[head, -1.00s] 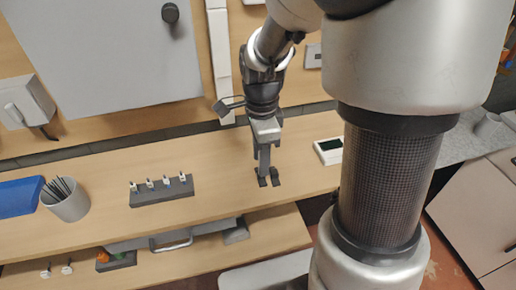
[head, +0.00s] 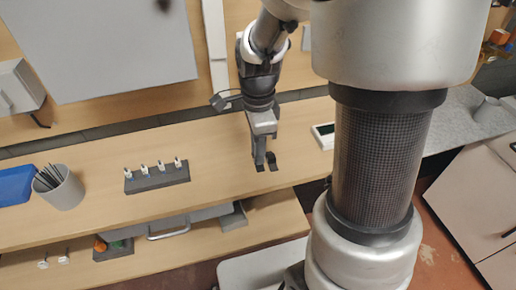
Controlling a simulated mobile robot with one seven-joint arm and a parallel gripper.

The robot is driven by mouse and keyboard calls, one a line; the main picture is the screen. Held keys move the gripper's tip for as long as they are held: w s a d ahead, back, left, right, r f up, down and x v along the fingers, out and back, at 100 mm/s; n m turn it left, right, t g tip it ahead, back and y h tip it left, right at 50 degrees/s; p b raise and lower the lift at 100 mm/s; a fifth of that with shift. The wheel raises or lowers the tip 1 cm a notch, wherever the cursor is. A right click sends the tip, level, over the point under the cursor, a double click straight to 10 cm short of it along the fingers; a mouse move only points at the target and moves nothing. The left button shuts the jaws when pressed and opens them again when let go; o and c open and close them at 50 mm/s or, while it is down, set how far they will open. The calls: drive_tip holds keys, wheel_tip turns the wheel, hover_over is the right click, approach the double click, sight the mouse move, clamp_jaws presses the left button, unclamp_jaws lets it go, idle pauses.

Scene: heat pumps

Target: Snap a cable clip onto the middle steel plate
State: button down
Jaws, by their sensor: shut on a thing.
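My gripper (head: 265,164) points down over the wooden bench, right of the dark block. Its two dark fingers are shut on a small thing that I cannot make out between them. The dark block (head: 158,182) stands on the bench to the left, with several small white-topped pieces (head: 160,167) upright in a row on it. They are too small to tell whether they are clips or plates. I cannot pick out the middle steel plate for certain.
A grey cup of dark rods (head: 62,190) and a blue bin (head: 14,186) stand at the left. A white device with a dark screen (head: 324,136) lies right of my gripper. The lower shelf (head: 190,250) holds small items. Bench between block and gripper is clear.

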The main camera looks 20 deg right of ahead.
drive_tip(key=shift+r+p, duration=2.75)
drive_tip(key=shift+r, duration=0.3)
drive_tip(key=shift+f, duration=0.1)
